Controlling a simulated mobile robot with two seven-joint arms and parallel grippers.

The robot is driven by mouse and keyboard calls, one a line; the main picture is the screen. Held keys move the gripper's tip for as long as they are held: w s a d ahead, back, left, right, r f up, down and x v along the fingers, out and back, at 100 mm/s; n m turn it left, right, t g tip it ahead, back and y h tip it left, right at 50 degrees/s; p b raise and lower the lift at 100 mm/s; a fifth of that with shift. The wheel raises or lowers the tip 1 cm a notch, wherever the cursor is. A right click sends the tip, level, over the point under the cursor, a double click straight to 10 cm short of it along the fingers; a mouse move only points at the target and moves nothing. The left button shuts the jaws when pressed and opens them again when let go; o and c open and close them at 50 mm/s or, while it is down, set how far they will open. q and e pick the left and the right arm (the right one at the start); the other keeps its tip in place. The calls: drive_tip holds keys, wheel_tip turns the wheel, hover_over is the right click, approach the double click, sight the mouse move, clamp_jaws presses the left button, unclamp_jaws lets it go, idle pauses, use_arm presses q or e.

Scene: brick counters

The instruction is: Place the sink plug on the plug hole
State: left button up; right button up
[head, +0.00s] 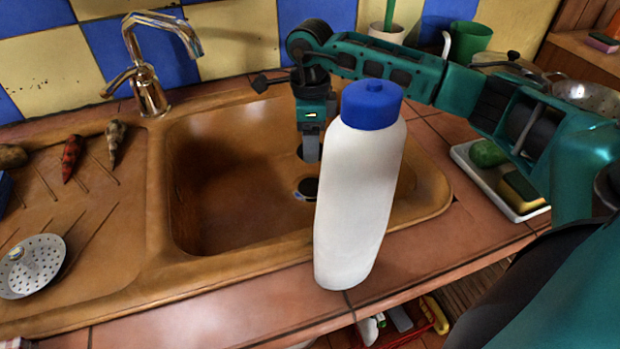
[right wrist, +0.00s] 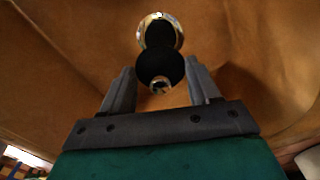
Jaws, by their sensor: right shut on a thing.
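My right gripper (head: 309,158) reaches down into the brown sink basin (head: 215,190). In the right wrist view, its two grey fingers (right wrist: 160,82) are shut on the black sink plug (right wrist: 158,66), one finger at each side, with a small metal knob facing the camera. The plug hole (head: 305,190) is a dark round opening with a shiny rim in the basin floor, just below the fingertips in the head view. In the right wrist view the plug hole (right wrist: 160,29) shows beyond the plug, partly covered by it. A gap seems to separate them. My left gripper is not in view.
A white bottle with a blue cap (head: 362,200) stands at the front edge, hiding part of the basin. A tap (head: 150,70) rises behind. A strainer (head: 32,265) lies on the drainboard. A white tray with a sponge (head: 500,180) sits at right.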

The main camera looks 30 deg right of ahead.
sight(310, 187)
wheel_tip(310, 187, down, 10)
drive_tip(key=shift+f+b, duration=0.2)
drive_tip(key=shift+b, duration=0.45)
drive_tip(key=shift+f, duration=0.2)
drive_tip(key=o, duration=1.1)
drive_tip(key=shift+r, duration=0.1)
drive_tip(key=shift+r, duration=0.15)
wheel_tip(310, 187, up, 11)
drive_tip(key=shift+r+p, duration=0.15)
drive_tip(key=shift+p, duration=0.75)
drive_tip(key=shift+r, duration=0.35)
